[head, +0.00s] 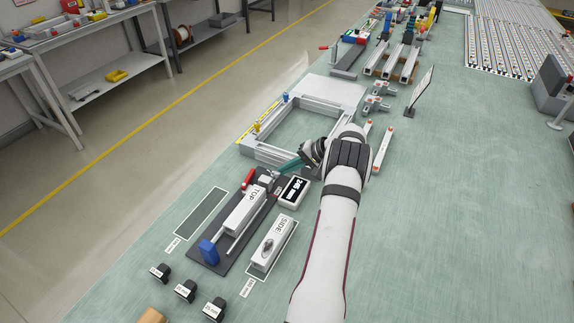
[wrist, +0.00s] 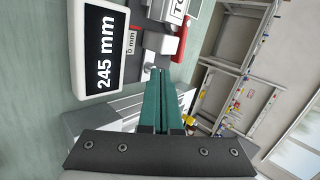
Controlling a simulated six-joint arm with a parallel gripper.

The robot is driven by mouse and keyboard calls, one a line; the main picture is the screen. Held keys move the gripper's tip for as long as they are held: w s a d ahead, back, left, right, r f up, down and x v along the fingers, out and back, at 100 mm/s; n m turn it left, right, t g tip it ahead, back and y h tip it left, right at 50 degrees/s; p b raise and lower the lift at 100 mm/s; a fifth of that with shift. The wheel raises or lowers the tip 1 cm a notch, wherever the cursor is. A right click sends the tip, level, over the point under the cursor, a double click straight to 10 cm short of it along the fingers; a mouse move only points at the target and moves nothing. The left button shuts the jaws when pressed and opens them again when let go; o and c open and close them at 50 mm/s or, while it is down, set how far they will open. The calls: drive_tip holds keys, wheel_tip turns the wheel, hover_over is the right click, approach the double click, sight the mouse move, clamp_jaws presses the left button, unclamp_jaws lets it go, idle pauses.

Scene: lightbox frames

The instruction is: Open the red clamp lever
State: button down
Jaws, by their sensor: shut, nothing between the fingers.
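The red clamp lever (head: 248,178) stands at the far end of the dark jig plate (head: 213,262), next to a grey clamp block. In the wrist view the red lever (wrist: 181,40) is just beyond and to the right of my fingertips. My gripper (head: 281,170) has green fingers and comes at the clamp from the right. In the wrist view its fingers (wrist: 155,74) are shut together and empty, close to a small round metal part. I cannot tell whether they touch that part. The lever appears apart from the fingers.
A display reading 245 mm (wrist: 104,48) stands beside the clamp. A profile marked TOP (head: 243,211) lies on the jig, and one marked SIDE (head: 266,245) lies to its right. An aluminium frame (head: 258,152) is behind the clamp.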

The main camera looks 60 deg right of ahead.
sight(254, 175)
drive_tip(key=x, duration=0.6)
drive_tip(key=shift+w+a+r, duration=0.1)
drive_tip(key=shift+w, duration=0.5)
drive_tip(key=shift+w+a+r, duration=0.1)
drive_tip(key=shift+w+a, duration=0.05)
drive_tip(key=shift+w, duration=0.5)
drive_tip(key=shift+w+a, duration=0.1)
drive_tip(key=shift+w, duration=0.45)
